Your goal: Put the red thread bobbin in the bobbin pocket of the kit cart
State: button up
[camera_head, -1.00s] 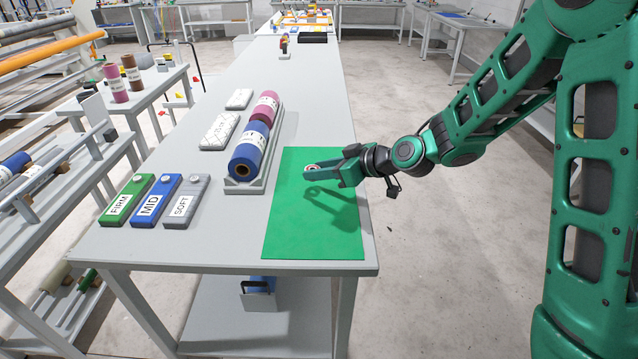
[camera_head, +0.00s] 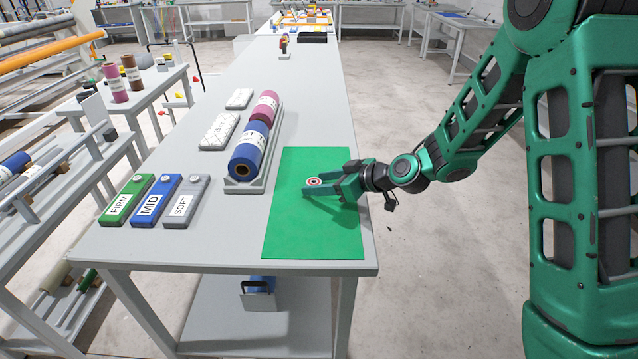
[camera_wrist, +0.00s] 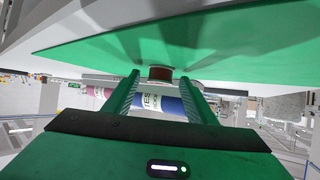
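The red thread bobbin (camera_head: 314,182) shows as a small red and white ring at the fingertips of my gripper (camera_head: 318,188), over the green mat. In the wrist view the dark red bobbin (camera_wrist: 160,73) sits between the two green fingertips (camera_wrist: 160,78). A gap shows on each side of it, so the fingers are open around it and do not grip it. The bobbin appears to rest on the mat. I cannot make out the kit cart or its bobbin pocket in these views.
The green mat (camera_head: 285,235) covers the table's near right end. A grey rack (camera_head: 240,187) with blue and pink rolls stands left of it. FIRM, MID and SOFT blocks (camera_head: 155,203) lie further left. A side table (camera_head: 150,95) holds spools. Open floor lies right.

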jog(key=shift+r, duration=0.15)
jog(key=v, duration=1.2)
jog(key=shift+d, duration=0.1)
